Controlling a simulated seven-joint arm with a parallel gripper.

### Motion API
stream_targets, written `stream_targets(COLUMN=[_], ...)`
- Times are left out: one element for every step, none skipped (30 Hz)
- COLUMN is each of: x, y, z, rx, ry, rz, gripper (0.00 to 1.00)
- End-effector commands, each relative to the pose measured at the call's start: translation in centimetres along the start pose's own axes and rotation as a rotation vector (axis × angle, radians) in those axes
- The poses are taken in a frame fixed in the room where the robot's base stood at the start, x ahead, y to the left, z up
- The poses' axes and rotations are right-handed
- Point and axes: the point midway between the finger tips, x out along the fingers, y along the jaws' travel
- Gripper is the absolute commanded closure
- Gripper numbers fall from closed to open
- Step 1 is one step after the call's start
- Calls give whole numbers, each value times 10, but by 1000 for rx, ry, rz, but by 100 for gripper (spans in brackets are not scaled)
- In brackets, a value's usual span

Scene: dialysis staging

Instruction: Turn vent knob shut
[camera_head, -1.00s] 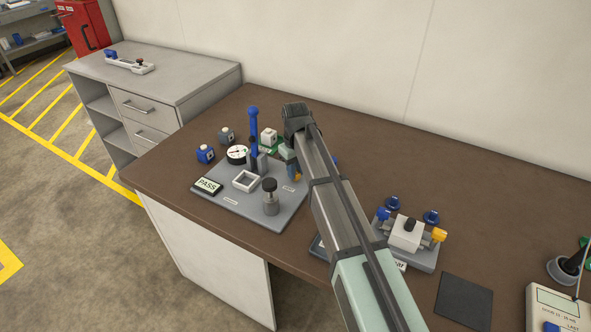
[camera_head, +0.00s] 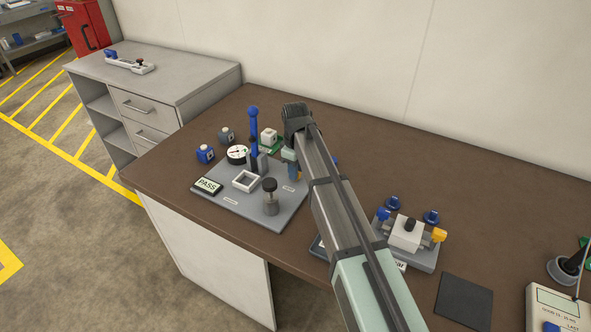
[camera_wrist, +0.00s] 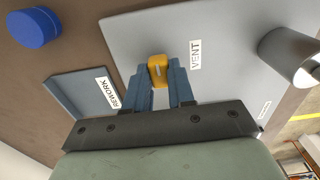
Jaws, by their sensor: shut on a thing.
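The vent knob (camera_wrist: 158,70) is yellow with a dark line on its face. It sits on the grey test plate (camera_wrist: 130,35) beside a white VENT label (camera_wrist: 195,54) in the wrist view. My gripper (camera_wrist: 160,76) has its two blue fingers closed around the knob, one on each side. The grey test plate shows there too (camera_head: 235,212), with a PASS display (camera_head: 207,186), a round dial gauge (camera_head: 237,154) and an upright blue handle (camera_head: 253,125).
A dark-capped post (camera_head: 270,195) stands on the plate near my gripper. A REWORK-labelled tray (camera_wrist: 85,115) lies beside the plate. A white block fixture (camera_head: 406,233) stands to the right of my arm. The brown table's back right is clear.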

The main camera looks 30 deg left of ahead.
Motion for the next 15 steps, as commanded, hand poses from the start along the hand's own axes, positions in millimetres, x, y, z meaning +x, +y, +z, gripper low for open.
stream_targets(x=[0,0,0,0,0,0,0,0,0,0,0,0,0,0,0], y=[0,0,0,0,0,0,0,0,0,0,0,0,0,0,0], z=[0,0,0,0,0,0,0,0,0,0,0,0,0,0,0], rx=[-3,-3,-3,-3,-3,-3,-3,-3,-2,-2,-2,-2,-2,-1,-1], ry=[-1,-1,-1,-1,-1,-1,-1,-1,-1,-1,-1,-1,0,0,0], rz=[0,0,0,0,0,0,0,0,1,0,1,0,0,0,0], gripper=[100,100,100,100,100,100,100,100,74,71,68,64,61,58,55])
